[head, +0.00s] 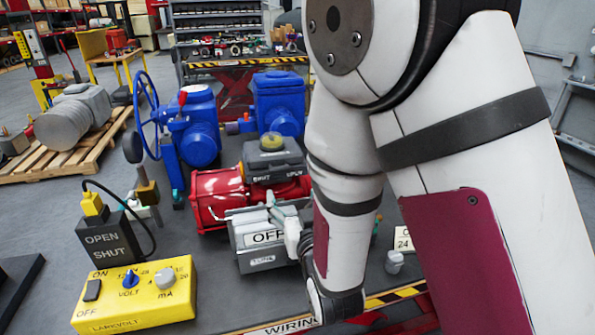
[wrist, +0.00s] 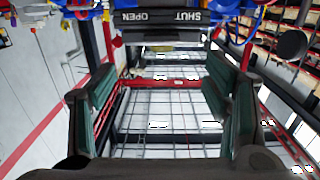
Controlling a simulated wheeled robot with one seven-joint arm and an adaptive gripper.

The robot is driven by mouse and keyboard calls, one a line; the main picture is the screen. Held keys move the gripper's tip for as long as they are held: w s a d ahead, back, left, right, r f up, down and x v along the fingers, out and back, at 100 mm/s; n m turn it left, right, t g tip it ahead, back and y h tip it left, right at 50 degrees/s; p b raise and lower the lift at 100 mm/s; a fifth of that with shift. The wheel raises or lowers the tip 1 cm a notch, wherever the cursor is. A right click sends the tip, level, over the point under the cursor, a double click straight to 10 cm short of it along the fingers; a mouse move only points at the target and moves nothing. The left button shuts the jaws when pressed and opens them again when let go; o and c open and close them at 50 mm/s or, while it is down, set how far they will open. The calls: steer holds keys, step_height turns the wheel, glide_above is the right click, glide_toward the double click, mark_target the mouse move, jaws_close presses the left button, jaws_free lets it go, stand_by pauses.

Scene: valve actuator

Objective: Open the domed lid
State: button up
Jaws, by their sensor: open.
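A rounded yellowish cap (head: 271,142), the most lid-like dome I see, sits on a grey housing (head: 275,160) marked SHUT and OPEN. It looks closed, though it is small in the head view. The housing stands on a red cylindrical actuator body (head: 215,195). In the wrist view a dark SHUT/OPEN label (wrist: 160,17) shows upside down at the top edge; the cap cannot be made out there. My gripper (wrist: 160,105) is open, its two green-padded fingers wide apart with nothing between them. In the head view my arm largely hides the gripper.
A yellow meter box (head: 135,295) and a black OPEN/SHUT box (head: 108,245) are at front left. Blue valve units (head: 198,125) stand behind. My arm covers the right side.

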steer(key=b, duration=0.6)
glide_toward(280, 169)
steer(key=shift+w+f, duration=0.25)
steer(key=shift+w, duration=0.05)
steer(key=shift+w+b, duration=0.2)
steer(key=shift+b, duration=0.55)
steer(key=shift+w+a+b, duration=0.1)
steer(key=shift+w+b, duration=0.05)
steer(key=shift+b, duration=1.1)
steer(key=x, duration=0.8)
steer(key=shift+w+r, duration=0.1)
steer(key=shift+r, duration=0.05)
